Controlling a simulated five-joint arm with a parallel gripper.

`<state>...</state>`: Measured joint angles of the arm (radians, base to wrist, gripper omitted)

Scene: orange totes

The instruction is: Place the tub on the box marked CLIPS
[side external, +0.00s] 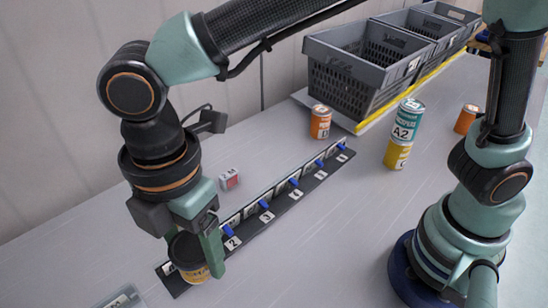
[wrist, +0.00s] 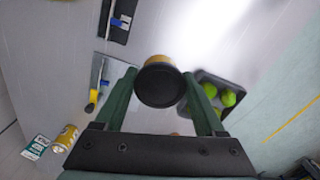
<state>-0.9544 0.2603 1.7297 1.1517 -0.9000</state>
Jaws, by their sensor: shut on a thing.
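My gripper (side external: 197,243) is shut on a tub (side external: 194,274) with a dark top and a yellow label, partly hidden by the fingers in the side view. In the wrist view the round dark end of the tub (wrist: 160,84) sits between the two green fingers, with a strip of yellow behind it. In the side view the tub overlaps the near left end of a dark numbered rail (side external: 262,217); I cannot tell its height above the table. No marking CLIPS is readable. A grey thing with a pale label (side external: 122,300) is cut off at the bottom left.
A teal can marked A2 (side external: 407,120) stands on a yellow can (side external: 397,155). The wrist view shows a dark tray (wrist: 203,112) with green balls. The table between rail and base is clear.

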